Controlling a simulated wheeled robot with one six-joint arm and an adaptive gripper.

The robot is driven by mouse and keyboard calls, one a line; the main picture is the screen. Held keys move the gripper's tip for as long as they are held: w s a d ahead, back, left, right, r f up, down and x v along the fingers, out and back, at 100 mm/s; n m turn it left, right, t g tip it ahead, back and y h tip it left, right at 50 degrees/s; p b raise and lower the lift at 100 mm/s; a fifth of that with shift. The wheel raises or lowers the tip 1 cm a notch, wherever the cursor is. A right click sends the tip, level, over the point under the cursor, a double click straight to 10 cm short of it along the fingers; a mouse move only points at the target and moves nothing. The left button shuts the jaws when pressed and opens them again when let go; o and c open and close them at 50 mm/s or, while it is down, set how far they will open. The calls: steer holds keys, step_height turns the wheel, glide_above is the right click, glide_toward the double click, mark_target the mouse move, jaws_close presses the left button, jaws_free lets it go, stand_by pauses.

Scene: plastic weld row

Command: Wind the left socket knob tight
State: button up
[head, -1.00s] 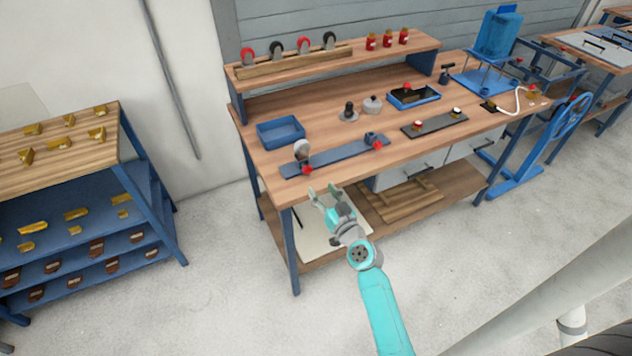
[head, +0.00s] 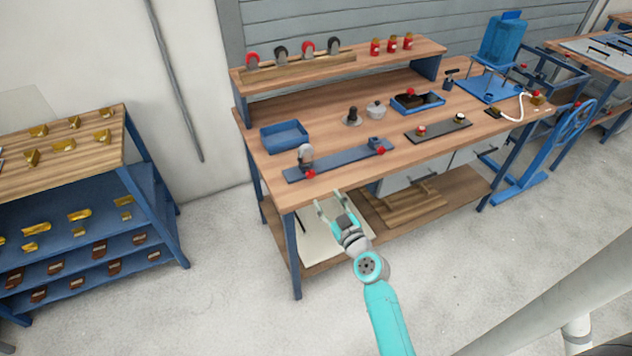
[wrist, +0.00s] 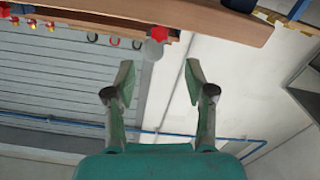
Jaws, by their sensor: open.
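The left socket knob (head: 311,174) is small and red, on the front of the blue-grey strip (head: 340,161) near the bench's front edge. A grey wheel (head: 305,155) stands upright in the socket behind it. A second red knob (head: 381,150) is at the strip's right end. My gripper (head: 327,198) is open and empty, in front of the bench edge, apart from the left knob and just below it in the picture. In the wrist view, which looks upside down, the red knob (wrist: 158,34) and grey wheel (wrist: 153,49) show beyond the open fingers (wrist: 158,82).
A blue tray (head: 284,136) lies behind the strip. A dark plate (head: 438,128) with two knobs is to the right. Wheels (head: 308,48) and red bottles (head: 391,44) stand on the raised shelf. A rack (head: 85,200) with brass parts is at left, with clear floor between.

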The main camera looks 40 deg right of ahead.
mark_target(311, 175)
steer(key=shift+n, duration=0.8)
steer(key=x, duration=1.1)
jaws_close()
